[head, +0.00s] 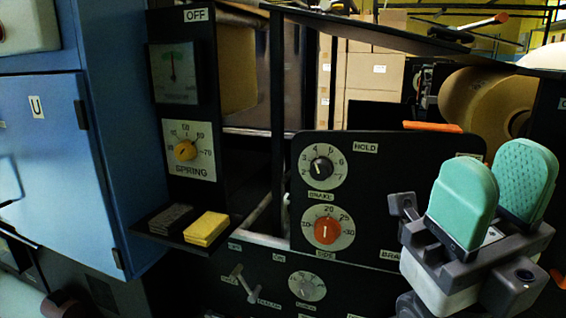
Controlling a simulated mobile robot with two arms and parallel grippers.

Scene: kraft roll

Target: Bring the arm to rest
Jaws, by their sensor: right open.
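My right gripper (497,190) is at the right of the head view, with its two green-padded fingers pointing up and apart. It is open, and nothing shows between the fingers. It stands in front of the right part of a black control panel (375,190) and hides some of it. I cannot tell the exact gap between gripper and panel. My left gripper is not in view.
The panel carries a black knob (321,168) and a red knob (326,231). A lever (243,283) sits below.

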